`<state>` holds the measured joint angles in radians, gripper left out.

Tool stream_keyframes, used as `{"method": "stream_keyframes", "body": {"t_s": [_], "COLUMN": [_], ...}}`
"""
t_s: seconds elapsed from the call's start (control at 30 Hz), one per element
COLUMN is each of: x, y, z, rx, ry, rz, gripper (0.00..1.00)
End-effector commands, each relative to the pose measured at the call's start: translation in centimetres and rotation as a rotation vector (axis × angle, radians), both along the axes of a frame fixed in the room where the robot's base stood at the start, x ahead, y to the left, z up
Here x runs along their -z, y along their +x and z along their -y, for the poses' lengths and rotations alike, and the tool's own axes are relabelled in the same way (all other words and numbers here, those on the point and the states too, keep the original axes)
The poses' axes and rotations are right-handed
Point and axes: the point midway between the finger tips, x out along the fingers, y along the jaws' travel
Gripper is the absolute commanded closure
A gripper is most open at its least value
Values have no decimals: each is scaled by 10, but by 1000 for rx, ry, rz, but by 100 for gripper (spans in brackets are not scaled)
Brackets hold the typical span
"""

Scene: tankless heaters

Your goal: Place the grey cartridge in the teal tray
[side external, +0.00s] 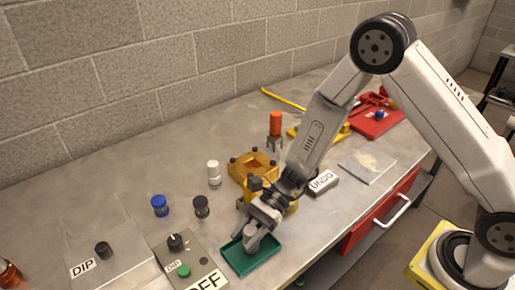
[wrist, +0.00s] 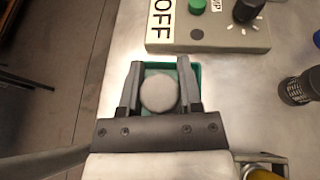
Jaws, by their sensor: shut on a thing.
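The grey cartridge (wrist: 159,93) shows as a round grey top between the two fingers of my gripper (wrist: 160,88) in the wrist view. My gripper is shut on it. In the side view my gripper (side external: 252,238) points down over the teal tray (side external: 262,262), with the cartridge (side external: 250,232) in its fingers. The cartridge is inside the tray's outline in both views. Whether its base touches the tray floor is hidden. The tray's rim also shows around the fingers in the wrist view (wrist: 197,72).
A grey control box (side external: 192,258) marked OFF stands close left of the tray. Black (side external: 201,206), blue (side external: 159,205) and white (side external: 214,174) small cylinders stand behind. A yellow fixture (side external: 252,168) and an UNDO block (side external: 322,182) are near my arm. The table's front edge is close to the tray.

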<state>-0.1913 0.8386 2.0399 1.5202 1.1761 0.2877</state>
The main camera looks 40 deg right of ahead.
Motion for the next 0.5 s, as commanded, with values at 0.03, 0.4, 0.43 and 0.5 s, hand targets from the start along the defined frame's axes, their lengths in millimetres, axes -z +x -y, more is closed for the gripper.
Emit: {"method": "stream_keyframes", "body": {"t_s": [0.03, 0.4, 0.43, 0.5], "x": [1, 3, 3, 3], "y": [0, 0, 0, 0], "z": [0, 0, 0, 0], "rx": [0, 0, 0, 0], "ry": [0, 0, 0, 0], "rz": [0, 1, 1, 1], "gripper": [100, 14, 14, 14]}}
